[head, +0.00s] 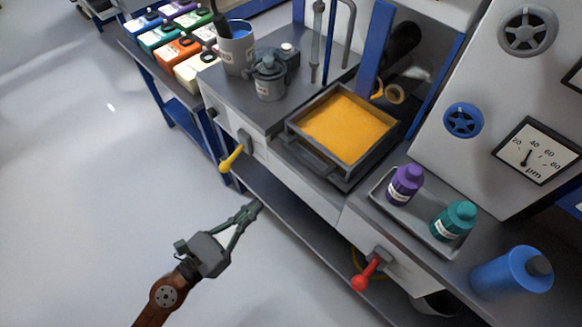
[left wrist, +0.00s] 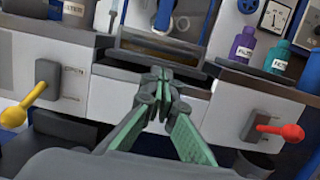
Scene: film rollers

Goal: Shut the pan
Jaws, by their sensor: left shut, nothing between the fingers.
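The pan (head: 347,131) is a dark grey square tray with orange-yellow contents, set in the counter in the middle of the head view. Its dark front bar, the handle (head: 311,157), faces my side. In the left wrist view the pan's front (left wrist: 165,62) shows just beyond the fingers. My left gripper (head: 256,206) is shut and empty, in front of the counter and below the pan, apart from it. It also shows in the left wrist view (left wrist: 160,75). My right gripper is not in view.
A yellow-knobbed lever (head: 229,161) is left of the pan; a red-knobbed lever (head: 364,277) is at right. A small tray with purple (head: 404,185) and teal (head: 453,221) bottles sits right of the pan. The floor at left is clear.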

